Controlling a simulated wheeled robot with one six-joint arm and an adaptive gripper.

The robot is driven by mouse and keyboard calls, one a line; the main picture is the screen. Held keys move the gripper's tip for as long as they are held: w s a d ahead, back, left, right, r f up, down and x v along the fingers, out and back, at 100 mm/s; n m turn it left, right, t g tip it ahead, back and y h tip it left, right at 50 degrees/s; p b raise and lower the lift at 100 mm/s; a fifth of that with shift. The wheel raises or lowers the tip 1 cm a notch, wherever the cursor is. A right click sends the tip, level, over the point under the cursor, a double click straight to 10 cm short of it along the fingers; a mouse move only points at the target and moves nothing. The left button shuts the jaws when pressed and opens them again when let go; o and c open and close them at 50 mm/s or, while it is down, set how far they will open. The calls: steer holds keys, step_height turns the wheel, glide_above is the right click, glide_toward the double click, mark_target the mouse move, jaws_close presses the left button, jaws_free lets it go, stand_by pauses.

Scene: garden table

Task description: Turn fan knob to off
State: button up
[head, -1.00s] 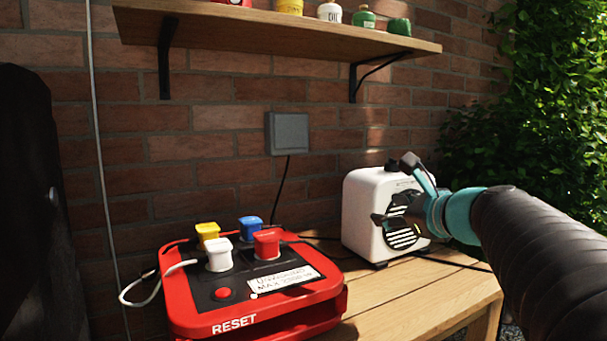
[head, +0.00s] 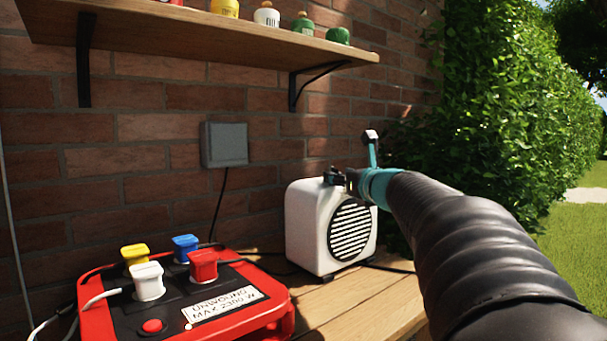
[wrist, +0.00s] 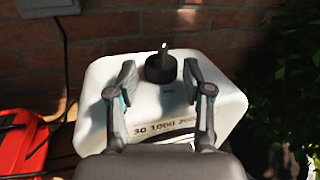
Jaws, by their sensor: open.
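The fan heater (head: 308,232) is a white box with a round black grille, standing on the wooden table against the brick wall. Its black knob (wrist: 161,66) sits on the top face, with a light pointer mark towards the wall. Printing with numbers shows on the top near the front edge, partly hidden by my gripper. My gripper (wrist: 158,80) is open, with one finger on each side of the knob and gaps between the fingers and the knob. In the head view my gripper (head: 340,178) is at the heater's top and largely covers the knob.
A red cable reel box (head: 270,318) with yellow, blue, white and red plugs stands on the table (head: 345,300) at left. A shelf (head: 220,38) with small pots hangs above. A grey wall box (head: 225,145) has a cable running down. A hedge (head: 500,130) is at right.

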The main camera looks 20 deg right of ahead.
mark_target(341, 174)
steer(key=shift+w+a, duration=0.1)
steer(key=shift+w, duration=1.7)
steer(key=c, duration=0.9)
steer(key=shift+d, duration=0.2)
steer(key=shift+n+y+p, duration=0.3)
steer(key=shift+y+p, duration=0.05)
steer(key=shift+y, duration=0.15)
steer(key=n+y+p, duration=0.1)
steer(key=y+p, duration=0.1)
steer(key=n+g+y+p, duration=0.1)
steer(key=n+y+p, duration=0.1)
steer(key=y, duration=0.1)
steer(key=shift+a+r+n+g, duration=0.1)
steer(key=shift+n+g, duration=0.2)
steer(key=n+g+y+p, duration=0.1)
steer(key=y+p, duration=0.1)
steer(key=shift+n+y, duration=0.4)
steer(key=shift+g, duration=0.3)
